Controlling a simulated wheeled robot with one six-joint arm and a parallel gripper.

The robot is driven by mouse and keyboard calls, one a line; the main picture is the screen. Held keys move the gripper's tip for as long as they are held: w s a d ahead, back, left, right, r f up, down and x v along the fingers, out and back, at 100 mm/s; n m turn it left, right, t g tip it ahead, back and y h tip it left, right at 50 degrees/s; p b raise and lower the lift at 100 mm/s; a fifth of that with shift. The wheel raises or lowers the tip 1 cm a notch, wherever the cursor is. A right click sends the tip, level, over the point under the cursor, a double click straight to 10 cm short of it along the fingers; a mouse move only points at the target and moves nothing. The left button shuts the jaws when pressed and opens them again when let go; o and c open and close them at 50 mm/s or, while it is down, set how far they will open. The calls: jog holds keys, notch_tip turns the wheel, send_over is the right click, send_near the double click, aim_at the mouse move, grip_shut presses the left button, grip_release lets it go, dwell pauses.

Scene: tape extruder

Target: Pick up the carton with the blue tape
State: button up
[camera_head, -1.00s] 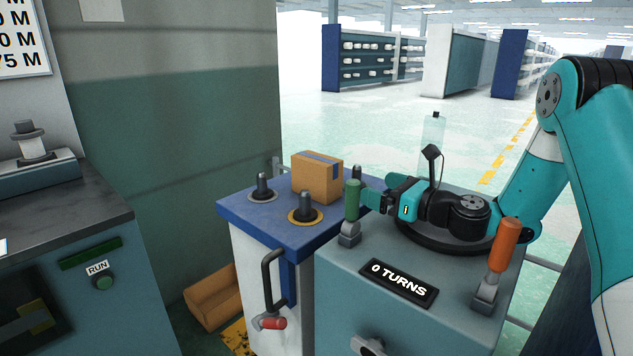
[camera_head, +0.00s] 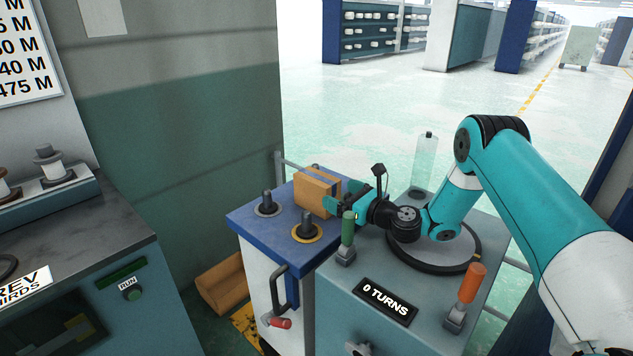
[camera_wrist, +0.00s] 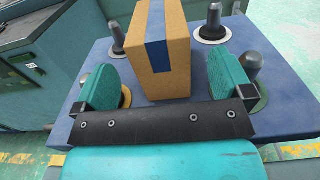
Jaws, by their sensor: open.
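The brown carton (camera_head: 312,193) stands upright on the blue top of the small cabinet (camera_head: 262,226). In the wrist view the carton (camera_wrist: 178,50) has a blue tape strip (camera_wrist: 156,38) over its top and down its near face. My gripper (camera_head: 340,197) is at the carton's right side in the head view and hides part of it. In the wrist view my gripper (camera_wrist: 161,68) is open, with one teal finger on each side of the carton's near part. Gaps show between the carton and both fingers.
Two dark pegs, one with a grey ring (camera_head: 267,204) and one with a yellow ring (camera_head: 307,228), stand by the carton. A green-handled lever (camera_head: 347,230) and an orange-handled lever (camera_head: 472,284) rise from the console in front of my arm.

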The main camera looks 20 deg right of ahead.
aim_at(324, 187)
jog(key=x, duration=0.6)
jog(key=shift+w+a+f, duration=0.15)
jog(key=shift+f, duration=0.2)
jog(key=c, duration=1.2)
jog(key=shift+r, duration=0.1)
jog(key=shift+c, duration=0.5)
jog(key=shift+r, duration=0.15)
